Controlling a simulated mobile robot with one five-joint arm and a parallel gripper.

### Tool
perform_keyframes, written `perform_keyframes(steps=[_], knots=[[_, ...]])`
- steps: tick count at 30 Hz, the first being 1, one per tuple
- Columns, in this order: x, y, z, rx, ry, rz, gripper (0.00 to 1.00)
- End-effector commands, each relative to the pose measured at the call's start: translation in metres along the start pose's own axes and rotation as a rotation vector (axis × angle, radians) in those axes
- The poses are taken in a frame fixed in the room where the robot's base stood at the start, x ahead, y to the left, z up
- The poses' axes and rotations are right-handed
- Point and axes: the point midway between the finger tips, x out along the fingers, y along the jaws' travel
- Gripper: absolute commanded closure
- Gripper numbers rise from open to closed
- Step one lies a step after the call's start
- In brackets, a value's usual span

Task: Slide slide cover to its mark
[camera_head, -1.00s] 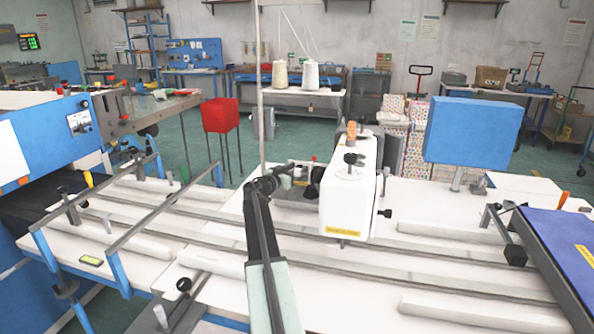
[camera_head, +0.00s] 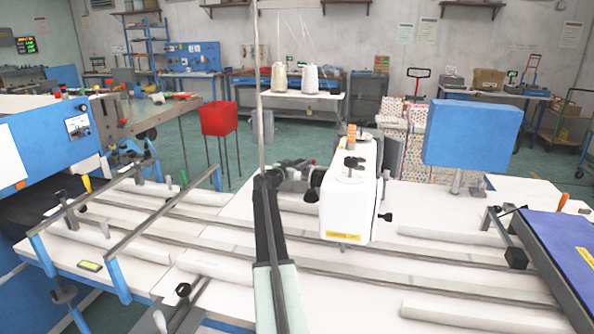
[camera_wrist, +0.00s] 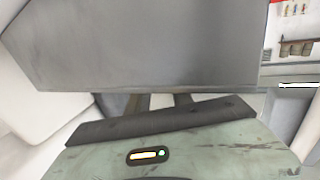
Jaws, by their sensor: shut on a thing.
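In the wrist view, a broad grey metal plate (camera_wrist: 150,50) fills the upper middle, very close; it looks like the slide cover, though I cannot be sure. My gripper (camera_wrist: 160,101) is shut on it, with the two fingers running under its lower edge. The fingertips and the contact are hidden. In the head view my gripper (camera_head: 288,166) is small and dark, just left of the white sewing head (camera_head: 347,205). The plate and the mark cannot be made out there.
Long grey rails (camera_head: 380,265) and white rollers (camera_head: 250,270) run across the white table. A blue box (camera_head: 470,135) stands right of the sewing head, and a blue panel (camera_head: 570,255) lies at the far right. Thread spools (camera_head: 310,80) stand behind.

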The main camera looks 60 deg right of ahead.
Motion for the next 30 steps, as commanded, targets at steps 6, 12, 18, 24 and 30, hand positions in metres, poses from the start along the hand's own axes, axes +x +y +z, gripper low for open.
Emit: perform_keyframes(steps=[6, 12, 18, 24, 30], knots=[[0.019, 0.003, -0.001, -0.002, 0.001, 0.001, 1.0], [0.019, 0.004, -0.001, -0.002, 0.002, 0.0, 0.71], [0.019, 0.004, -0.001, -0.002, 0.001, 0.001, 0.52], [0.018, 0.004, 0.0, -0.001, 0.001, 0.002, 0.52], [-0.004, 0.005, 0.0, -0.001, 0.001, 0.0, 0.52]])
